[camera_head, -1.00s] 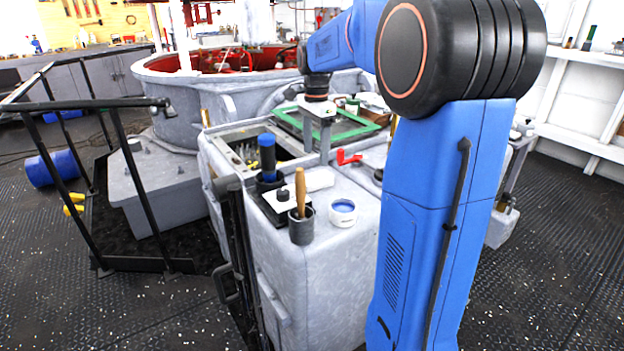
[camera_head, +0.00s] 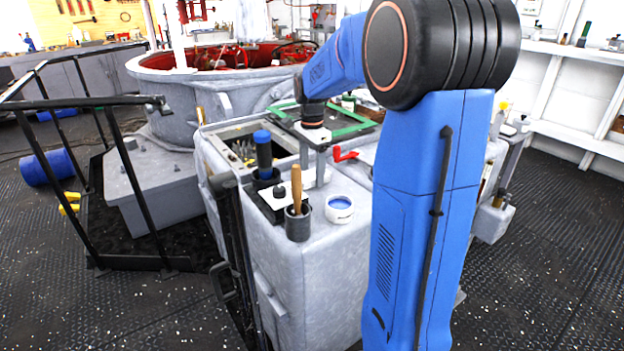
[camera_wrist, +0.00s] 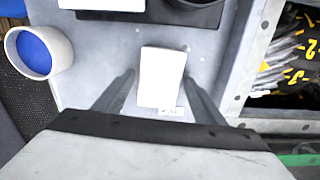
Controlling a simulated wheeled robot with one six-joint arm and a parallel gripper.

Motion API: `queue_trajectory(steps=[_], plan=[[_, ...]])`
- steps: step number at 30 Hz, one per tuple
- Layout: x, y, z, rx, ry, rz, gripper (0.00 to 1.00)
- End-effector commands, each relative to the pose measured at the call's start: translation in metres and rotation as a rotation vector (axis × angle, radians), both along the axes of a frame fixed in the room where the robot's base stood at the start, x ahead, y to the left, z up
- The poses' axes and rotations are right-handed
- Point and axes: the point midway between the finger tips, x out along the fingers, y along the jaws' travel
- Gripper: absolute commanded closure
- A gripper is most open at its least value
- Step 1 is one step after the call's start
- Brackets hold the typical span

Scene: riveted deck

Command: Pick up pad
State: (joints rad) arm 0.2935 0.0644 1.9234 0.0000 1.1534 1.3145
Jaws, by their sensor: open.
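The pad (camera_wrist: 161,76) is a plain white rectangular block lying on the grey worktop, seen in the wrist view. A small printed label lies by its near end. My gripper (camera_wrist: 159,78) is open and empty, with one finger on each side of the pad in the picture and gaps between. I cannot tell how far above the worktop the fingertips are. In the head view my gripper (camera_head: 313,174) points down over the worktop behind the white tub, and its fingers partly hide the pad.
A white tub with blue contents (camera_head: 339,208), a dark cup with a wooden-handled tool (camera_head: 298,222) and a blue-topped cylinder (camera_head: 263,155) stand near. A red handle (camera_head: 344,154) and green-edged frame (camera_head: 350,130) lie behind. An open bin of tools (camera_wrist: 290,55) is at right in the wrist view.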

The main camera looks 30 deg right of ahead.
Motion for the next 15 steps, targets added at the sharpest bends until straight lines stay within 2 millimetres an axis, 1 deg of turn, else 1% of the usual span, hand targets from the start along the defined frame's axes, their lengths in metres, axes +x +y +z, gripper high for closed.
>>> queue_trajectory(steps=[5,8,9,15], plan=[[-0.0001,0.0000,0.0000,0.000,0.000,0.000,0.36],[-0.0001,0.0000,0.0000,0.000,0.000,0.000,0.57],[-0.0001,0.0000,0.0001,0.000,0.000,0.000,0.67],[0.0001,0.0000,0.0018,0.000,0.000,0.000,0.67]])
